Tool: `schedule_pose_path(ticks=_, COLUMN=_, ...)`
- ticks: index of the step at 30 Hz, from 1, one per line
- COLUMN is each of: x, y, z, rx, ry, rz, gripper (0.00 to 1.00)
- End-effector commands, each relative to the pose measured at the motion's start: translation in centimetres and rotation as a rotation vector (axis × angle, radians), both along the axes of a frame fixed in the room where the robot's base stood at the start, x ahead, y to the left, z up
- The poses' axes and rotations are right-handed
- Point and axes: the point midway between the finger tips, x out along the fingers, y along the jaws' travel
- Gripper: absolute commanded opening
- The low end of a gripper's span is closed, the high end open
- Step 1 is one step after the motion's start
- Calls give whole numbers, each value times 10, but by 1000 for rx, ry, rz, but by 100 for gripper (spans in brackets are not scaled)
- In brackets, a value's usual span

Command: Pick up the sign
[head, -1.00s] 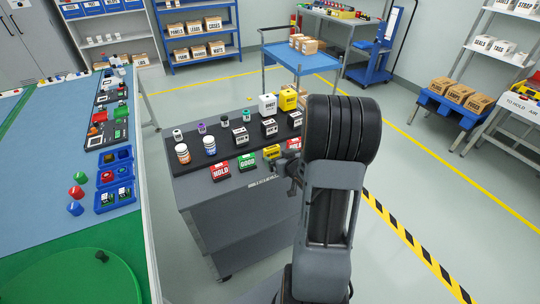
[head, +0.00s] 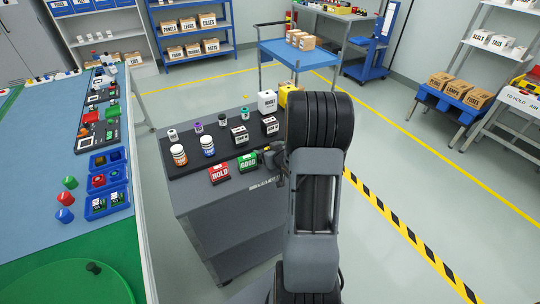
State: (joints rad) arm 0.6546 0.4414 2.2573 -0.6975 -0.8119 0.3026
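Small signs stand along the front edge of a grey cart. A red sign reading HOLD (head: 220,174) is at the left, and a green sign reading GOOD (head: 247,162) stands to its right. My gripper (head: 268,156) is at the cart's front edge, just right of the green sign. The picture does not show whether the gripper touches that sign or how its fingers stand. My arm hides the cart top further right.
A blue-topped cart (head: 300,54) stands behind. A long worktable (head: 60,160) is at the left.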

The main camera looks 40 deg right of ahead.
Motion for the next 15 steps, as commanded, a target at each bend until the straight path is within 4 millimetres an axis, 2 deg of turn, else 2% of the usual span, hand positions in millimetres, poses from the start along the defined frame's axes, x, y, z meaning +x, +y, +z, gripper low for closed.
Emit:
schedule_pose_path(ticks=5, x=-3, y=-6, z=1, rx=0, ry=0, rz=-13, gripper=96)
schedule_pose_path(ticks=15, x=-3, y=-6, z=1, rx=0, ry=-1, rz=-13, gripper=63)
